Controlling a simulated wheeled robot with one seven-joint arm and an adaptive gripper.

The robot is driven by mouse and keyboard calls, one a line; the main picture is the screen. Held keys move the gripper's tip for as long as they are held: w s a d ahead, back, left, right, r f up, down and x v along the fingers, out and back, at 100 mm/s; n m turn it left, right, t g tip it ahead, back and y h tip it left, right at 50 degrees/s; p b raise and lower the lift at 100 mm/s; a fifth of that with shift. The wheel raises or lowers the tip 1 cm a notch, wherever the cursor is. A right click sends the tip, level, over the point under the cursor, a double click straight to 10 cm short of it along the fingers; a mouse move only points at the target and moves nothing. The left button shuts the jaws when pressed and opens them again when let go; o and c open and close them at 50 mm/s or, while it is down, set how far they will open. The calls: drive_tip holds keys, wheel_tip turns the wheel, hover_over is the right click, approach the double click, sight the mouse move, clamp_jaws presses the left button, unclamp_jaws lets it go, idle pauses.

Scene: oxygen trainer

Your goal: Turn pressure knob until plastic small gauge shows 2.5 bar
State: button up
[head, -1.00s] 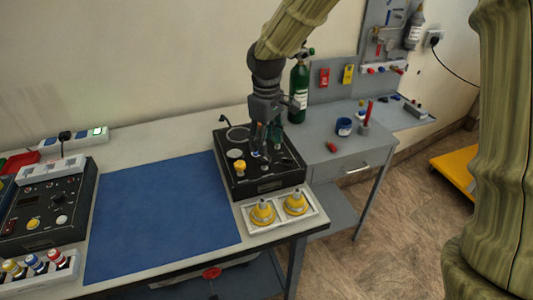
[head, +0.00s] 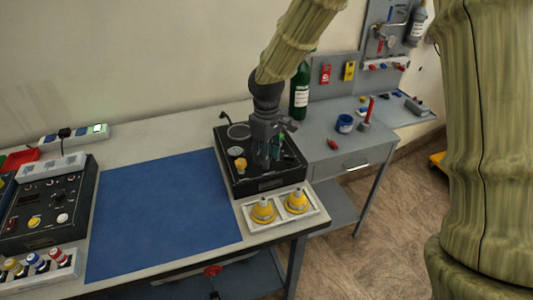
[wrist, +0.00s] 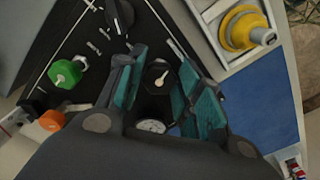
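The trainer box (head: 240,182) is a black panel on the bench under my gripper (head: 268,162). In the wrist view my gripper (wrist: 163,72) has its two teal-padded fingers on either side of a black knob (wrist: 158,88) with a cream pointer. A gap shows between the pads and the knob, so the fingers look open around it. A small white-faced gauge (wrist: 151,126) lies just below the knob in that view, partly cut off by my gripper; its reading is too small to tell. I cannot tell whether this is the pressure knob.
Another black knob (wrist: 119,14), a green knob (wrist: 66,74) and an orange knob (wrist: 51,120) sit nearby on the panel. A white tray with yellow fittings (head: 263,210) stands in front of the box. A blue mat (head: 155,215) lies clear to the left.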

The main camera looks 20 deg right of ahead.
drive_tip(key=c, duration=0.4)
drive_tip(key=shift+o, duration=0.2)
drive_tip(key=shift+r+m+p, duration=0.1)
drive_tip(key=shift+m+p, duration=0.2)
drive_tip(key=shift+m, duration=0.4)
drive_tip(key=o, duration=1)
